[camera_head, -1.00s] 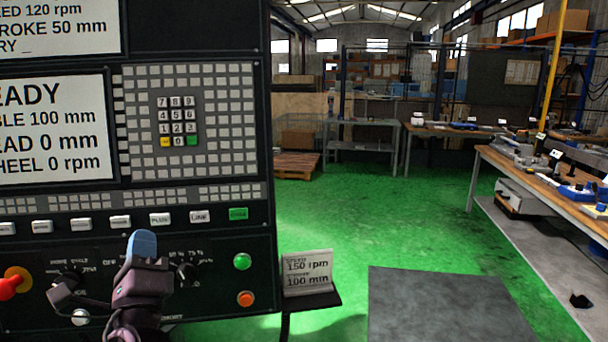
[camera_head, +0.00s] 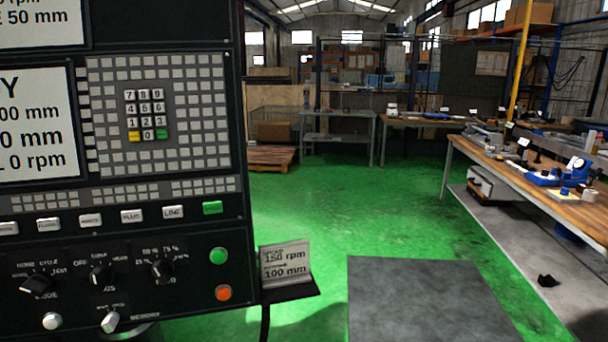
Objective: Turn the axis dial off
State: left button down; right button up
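The axis dial (camera_head: 99,274) is a small black knob on the lower black control panel, between the mode dial (camera_head: 37,285) and another black knob (camera_head: 162,269). The word OFF is printed at its upper left, with other blurred marks beside it. I cannot tell for sure which mark its pointer faces. Nothing covers the dial. Neither of my grippers shows in the head view.
A white lever knob (camera_head: 110,321), a green button (camera_head: 218,256) and an orange button (camera_head: 223,293) are on the same panel. A small shelf with a card (camera_head: 285,264) juts out at its right. Green floor (camera_head: 330,215) lies open beyond.

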aim_at(101, 276)
jog(key=u, duration=1.25)
